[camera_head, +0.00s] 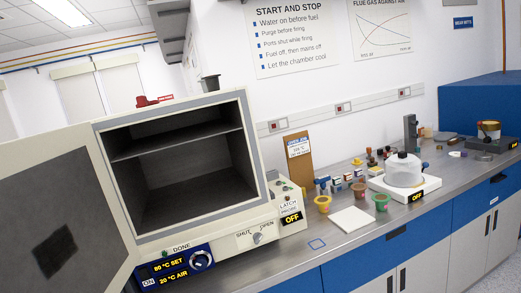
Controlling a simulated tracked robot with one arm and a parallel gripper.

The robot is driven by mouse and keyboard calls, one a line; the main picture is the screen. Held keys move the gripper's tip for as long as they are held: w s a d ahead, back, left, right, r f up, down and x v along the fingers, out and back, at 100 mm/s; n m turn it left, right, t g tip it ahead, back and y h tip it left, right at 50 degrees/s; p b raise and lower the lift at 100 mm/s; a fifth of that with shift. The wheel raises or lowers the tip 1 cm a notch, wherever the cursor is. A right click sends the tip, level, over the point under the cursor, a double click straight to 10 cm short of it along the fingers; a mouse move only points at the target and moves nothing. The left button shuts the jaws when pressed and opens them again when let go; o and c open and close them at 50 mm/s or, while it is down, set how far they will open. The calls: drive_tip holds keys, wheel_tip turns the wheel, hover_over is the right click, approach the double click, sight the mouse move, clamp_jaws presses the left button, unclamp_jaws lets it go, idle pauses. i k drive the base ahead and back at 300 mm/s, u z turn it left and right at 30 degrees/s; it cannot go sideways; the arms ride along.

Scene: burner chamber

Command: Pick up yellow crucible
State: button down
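A small yellow-orange crucible (323,204) stands upright on the grey bench top, right of the open furnace and in front of a brown clipboard. It is left of a white square tile (352,219). A green crucible (381,202) stands right of the tile, and a reddish-brown crucible (359,190) stands behind the tile. My gripper does not show in this view, and nothing held is visible.
The furnace (255,150) stands open at left, its chamber empty, its door (60,215) swung far left.

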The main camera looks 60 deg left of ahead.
sight(322, 202)
drive_tip(key=u, duration=0.75)
drive_tip(key=i, duration=1.25)
drive_tip(key=u, duration=0.75)
drive_tip(key=k, duration=0.8)
drive_tip(key=u, duration=0.15)
drive_tip(key=i, duration=0.8)
drive_tip(key=z, duration=0.1)
